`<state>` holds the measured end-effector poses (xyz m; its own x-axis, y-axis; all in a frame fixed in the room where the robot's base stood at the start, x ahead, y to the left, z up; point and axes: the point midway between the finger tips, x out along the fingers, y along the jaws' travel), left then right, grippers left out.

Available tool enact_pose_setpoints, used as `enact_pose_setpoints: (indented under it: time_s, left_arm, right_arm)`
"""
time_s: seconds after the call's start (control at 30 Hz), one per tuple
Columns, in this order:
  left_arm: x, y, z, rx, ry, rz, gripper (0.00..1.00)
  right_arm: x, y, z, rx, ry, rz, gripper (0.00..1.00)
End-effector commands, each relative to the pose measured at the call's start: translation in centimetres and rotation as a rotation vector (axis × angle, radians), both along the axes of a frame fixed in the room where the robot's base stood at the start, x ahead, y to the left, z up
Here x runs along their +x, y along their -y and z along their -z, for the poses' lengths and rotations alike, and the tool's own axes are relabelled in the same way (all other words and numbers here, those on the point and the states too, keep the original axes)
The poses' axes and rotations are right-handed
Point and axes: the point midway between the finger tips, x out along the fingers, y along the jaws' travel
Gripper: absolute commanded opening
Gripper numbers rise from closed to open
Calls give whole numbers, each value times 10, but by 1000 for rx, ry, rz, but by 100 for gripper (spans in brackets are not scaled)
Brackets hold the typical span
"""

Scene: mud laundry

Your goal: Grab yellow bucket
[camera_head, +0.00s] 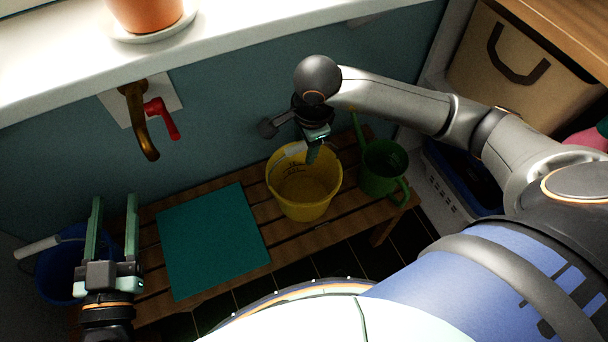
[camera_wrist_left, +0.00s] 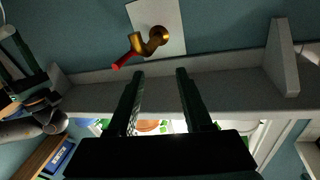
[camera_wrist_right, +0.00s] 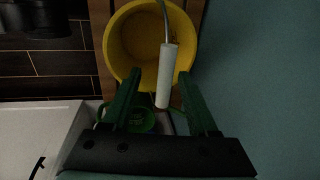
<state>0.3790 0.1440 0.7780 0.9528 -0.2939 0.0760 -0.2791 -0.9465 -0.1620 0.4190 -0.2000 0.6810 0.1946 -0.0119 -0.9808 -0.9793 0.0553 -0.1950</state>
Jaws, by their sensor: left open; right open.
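The yellow bucket (camera_head: 303,195) stands upright on a wooden slatted bench (camera_head: 337,222). In the right wrist view the empty bucket (camera_wrist_right: 125,40) is at the top, with its thin wire handle and white cylindrical grip (camera_wrist_right: 165,80) toward the camera. My right gripper (camera_head: 314,157) is over the bucket's back rim, pointing down. Its open fingers (camera_wrist_right: 159,72) lie on either side of the white grip in the picture; whether they touch it I cannot tell. My left gripper (camera_head: 115,198) is open and empty at the far left, away from the bucket.
A green watering can (camera_head: 384,168) stands close right of the bucket. A teal mat (camera_head: 212,240) lies left on the bench. A blue bucket (camera_head: 60,268) is behind my left gripper. A brass tap (camera_head: 140,120) projects from the wall below a white sill (camera_head: 230,32).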

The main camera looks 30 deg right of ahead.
Motion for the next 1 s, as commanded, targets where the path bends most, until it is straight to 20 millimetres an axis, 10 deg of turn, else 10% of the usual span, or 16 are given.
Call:
enact_pose_setpoints:
  time_s: [0.5,0.83,1.0]
  left_arm:
    - [-13,6,-73,0,312,44,50]
    - [-15,6,-79,0,337,49,50]
    - [-15,6,-79,0,336,49,50]
  right_arm:
    - [16,0,47,1,0,1,59]
    - [17,0,50,1,0,0,58]
    - [17,0,50,1,0,0,39]
